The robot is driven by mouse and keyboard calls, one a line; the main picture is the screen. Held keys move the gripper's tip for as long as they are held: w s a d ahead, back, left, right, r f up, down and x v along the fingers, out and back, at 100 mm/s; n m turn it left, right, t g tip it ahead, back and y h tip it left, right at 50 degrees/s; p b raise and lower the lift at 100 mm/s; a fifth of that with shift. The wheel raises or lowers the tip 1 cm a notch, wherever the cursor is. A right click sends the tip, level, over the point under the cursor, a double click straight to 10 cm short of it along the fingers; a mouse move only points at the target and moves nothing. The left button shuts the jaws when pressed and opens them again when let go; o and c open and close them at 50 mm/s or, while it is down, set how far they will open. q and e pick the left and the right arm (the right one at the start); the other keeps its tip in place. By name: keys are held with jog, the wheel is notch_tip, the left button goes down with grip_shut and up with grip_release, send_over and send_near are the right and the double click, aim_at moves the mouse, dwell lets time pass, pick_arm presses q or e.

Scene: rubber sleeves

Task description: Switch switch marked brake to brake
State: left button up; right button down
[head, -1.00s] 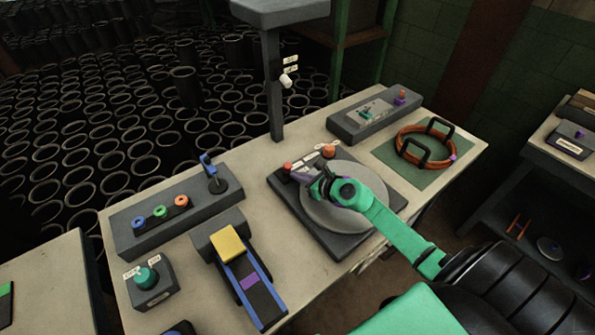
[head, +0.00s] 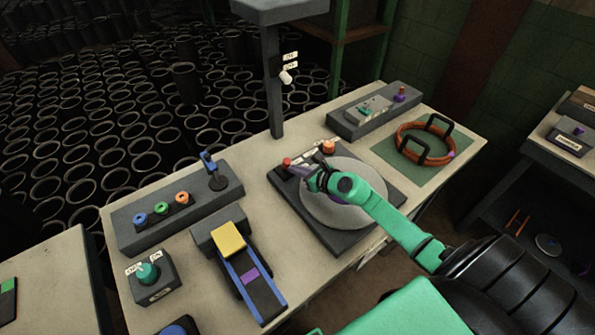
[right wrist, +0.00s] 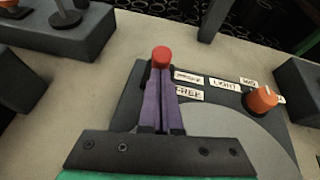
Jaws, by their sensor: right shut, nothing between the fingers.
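The brake switch has a red knob (head: 287,162) at the back left corner of the dark base with the round grey plate (head: 345,205). In the right wrist view the red knob (right wrist: 161,56) stands just beyond my purple fingertips. I cannot tell whether they touch. A label reading FREE (right wrist: 189,94) lies right of the fingers, with a blurred label (right wrist: 188,77) behind it. My right gripper (head: 302,171) is shut and empty, reaching over the plate toward the knob; its fingers (right wrist: 161,80) hide the lever's lower part. My left gripper is out of view.
An orange knob (head: 329,147) with labels stands right of the red one. A dark post (head: 272,90) rises behind the base. A long grey box (head: 180,205) and a blue-yellow device (head: 240,262) lie to the left, an orange ring (head: 426,145) to the right.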

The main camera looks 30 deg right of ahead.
aim_at(290, 162)
jog(key=shift+w+r+p, duration=0.55)
jog(key=shift+w+r, duration=0.2)
jog(key=shift+r, duration=0.05)
jog(key=shift+w+a+r, duration=0.15)
jog(key=shift+w+r, duration=0.15)
jog(key=shift+w, duration=0.5)
jog(key=shift+r+p, duration=0.1)
jog(key=shift+p, duration=0.2)
jog(key=shift+r+p, duration=0.75)
jog(key=shift+f, duration=0.1)
